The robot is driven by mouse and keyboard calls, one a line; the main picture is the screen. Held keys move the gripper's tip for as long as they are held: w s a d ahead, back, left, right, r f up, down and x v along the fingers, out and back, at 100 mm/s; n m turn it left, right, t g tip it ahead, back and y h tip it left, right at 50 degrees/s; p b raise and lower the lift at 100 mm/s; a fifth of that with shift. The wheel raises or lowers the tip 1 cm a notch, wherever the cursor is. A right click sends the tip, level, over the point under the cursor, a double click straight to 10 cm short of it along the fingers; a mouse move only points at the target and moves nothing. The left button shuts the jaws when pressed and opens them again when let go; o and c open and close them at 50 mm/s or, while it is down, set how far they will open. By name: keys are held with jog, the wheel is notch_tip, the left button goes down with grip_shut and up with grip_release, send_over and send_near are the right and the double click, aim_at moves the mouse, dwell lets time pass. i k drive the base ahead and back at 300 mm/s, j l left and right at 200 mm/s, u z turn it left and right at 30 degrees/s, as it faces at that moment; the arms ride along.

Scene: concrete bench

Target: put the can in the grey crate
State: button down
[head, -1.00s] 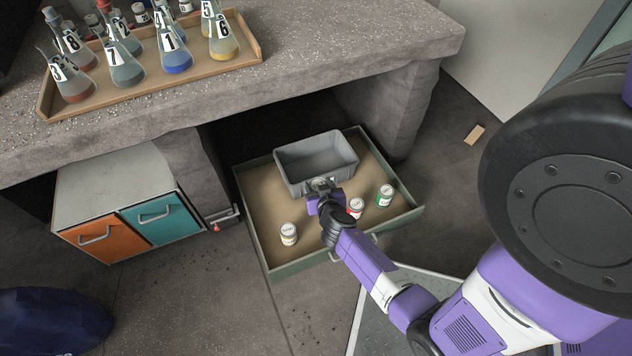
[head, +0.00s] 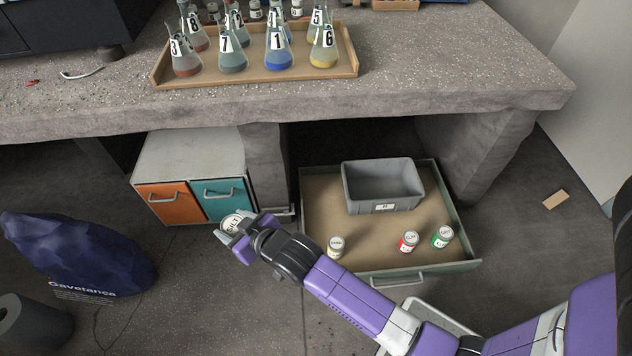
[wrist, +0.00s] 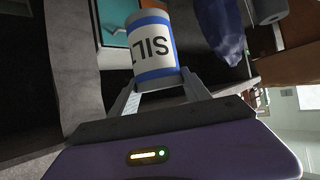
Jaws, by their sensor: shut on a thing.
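My gripper (head: 234,232) is shut on a can (head: 231,223) with a white label and blue bands. In the wrist view the can (wrist: 152,45) sits between the two fingers, its label reading "SIL" with the rest cut off. The can is held in the air, in front of the teal cabinet door and left of the open drawer. The grey crate (head: 362,206) stands in the back part of the open drawer, to the right of my gripper. Its visible inside looks empty.
The open drawer (head: 318,205) also holds a pale-labelled can (head: 336,247), a red can (head: 409,241) and a green can (head: 443,236), in front of the crate. The bench (head: 420,85) overhangs behind. A dark blue sack (head: 80,255) stands on the left.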

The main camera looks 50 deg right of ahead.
aim_at(362, 188)
jog(key=i+j, duration=0.2)
jog(key=j, duration=0.2)
jog(key=i+j, duration=0.2)
jog(key=j, duration=0.2)
jog(key=i+j+z, duration=0.1)
jog(key=j, duration=0.25)
jog(key=i+j+z, duration=0.15)
jog(key=z, duration=1.25)
jog(key=i+l+z, duration=0.1)
jog(key=i+z, duration=0.45)
jog(key=k+l, duration=0.05)
